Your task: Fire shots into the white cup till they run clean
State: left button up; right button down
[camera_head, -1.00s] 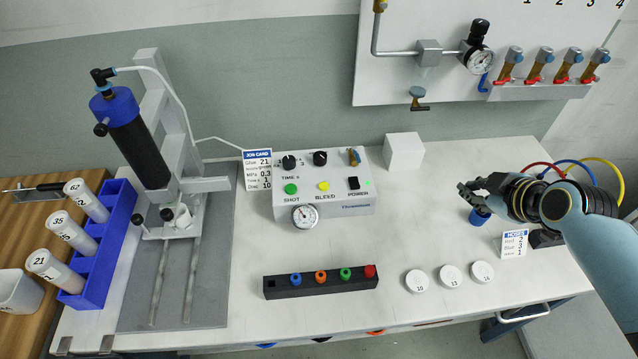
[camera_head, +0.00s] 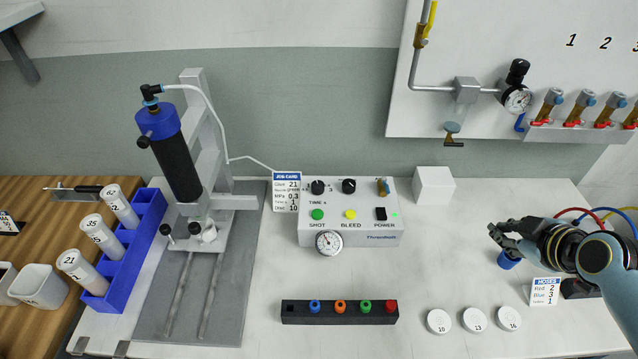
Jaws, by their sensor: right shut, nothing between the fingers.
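The dispenser stand (camera_head: 196,110) is at left and holds a black syringe barrel with a blue top (camera_head: 172,155), tilted. A small white cup (camera_head: 208,233) is at the foot of the stand, below the barrel; its inside is not clear. My right gripper (camera_head: 497,236) is shut and empty at right, just above a blue object (camera_head: 508,261). My left gripper is out of view.
A job card (camera_head: 287,191) stands left of the box. A black nozzle rack (camera_head: 338,312) and white lids (camera_head: 474,320) are in front. A blue rack (camera_head: 128,255) with numbered tubes is at left. A HOSES card (camera_head: 545,291) is near my right arm.

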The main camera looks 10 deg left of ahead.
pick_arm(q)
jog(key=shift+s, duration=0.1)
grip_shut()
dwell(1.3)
